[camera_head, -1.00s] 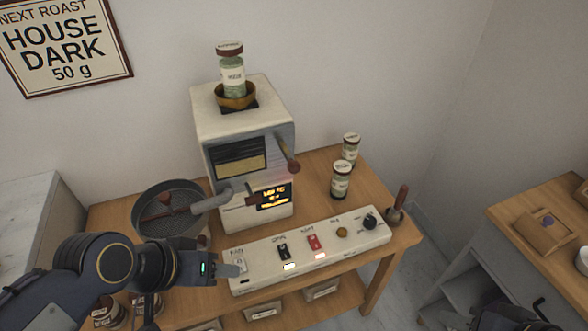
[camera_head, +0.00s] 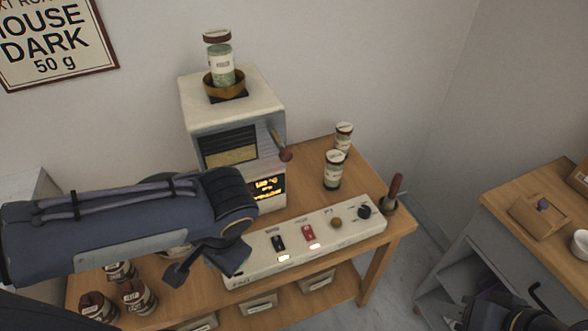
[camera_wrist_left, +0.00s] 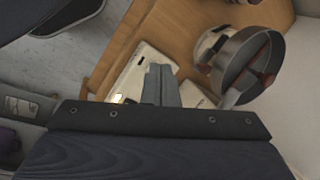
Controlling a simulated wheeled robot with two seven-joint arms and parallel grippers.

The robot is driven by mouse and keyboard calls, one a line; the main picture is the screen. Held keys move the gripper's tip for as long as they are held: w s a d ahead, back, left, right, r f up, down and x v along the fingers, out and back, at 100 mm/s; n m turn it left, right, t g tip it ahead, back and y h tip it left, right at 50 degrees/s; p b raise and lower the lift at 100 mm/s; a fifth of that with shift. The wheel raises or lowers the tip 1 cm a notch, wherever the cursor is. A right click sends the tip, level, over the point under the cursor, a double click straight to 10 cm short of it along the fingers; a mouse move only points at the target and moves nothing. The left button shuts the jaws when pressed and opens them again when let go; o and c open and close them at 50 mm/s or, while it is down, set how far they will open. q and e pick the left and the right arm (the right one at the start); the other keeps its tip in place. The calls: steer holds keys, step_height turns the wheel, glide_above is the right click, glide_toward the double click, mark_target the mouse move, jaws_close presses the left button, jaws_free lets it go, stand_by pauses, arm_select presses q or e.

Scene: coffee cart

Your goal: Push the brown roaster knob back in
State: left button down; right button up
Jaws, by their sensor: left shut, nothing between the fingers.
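The cream roaster (camera_head: 200,118) stands on a wooden table. A brown-red ball knob (camera_head: 286,155) tips the rod on its right side. A small brass-brown knob (camera_head: 336,222) sits on the cream control panel (camera_head: 258,268); I cannot tell which knob is meant. My left arm crosses the head view from the left, over the panel's left end. In the left wrist view my left gripper (camera_wrist_left: 161,84) is shut and empty, above the panel (camera_wrist_left: 140,72); I see no knob at its fingertips. My right gripper (camera_head: 515,318) is dark and partly cut off at the bottom right.
A glass jar (camera_head: 221,62) stands on the roaster. Two jars (camera_head: 333,170) stand right of it. The round tray (camera_wrist_left: 235,85) is by my gripper in the wrist view. Brown-lidded jars (camera_head: 98,306) are at lower left. A side counter (camera_head: 530,185) is at right.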

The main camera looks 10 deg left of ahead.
arm_select(q)
steer(key=w+d+r+m+t+y, duration=0.2)
steer(key=w+d+y, duration=0.1)
steer(key=w+y, duration=0.1)
steer(key=m+t+y+b, duration=0.2)
steer(key=m+t+y, duration=0.15)
steer(key=t, duration=0.75)
glide_toward(288, 158)
steer(key=a+v, duration=0.1)
steer(key=v, duration=0.6)
steer(key=shift+s+d+r+m+h, duration=0.25)
steer(key=shift+h, duration=0.1)
steer(key=p+x, duration=0.3)
steer(key=x, duration=1.1)
steer(key=shift+r+p, duration=0.1)
steer(key=shift+p, duration=0.2)
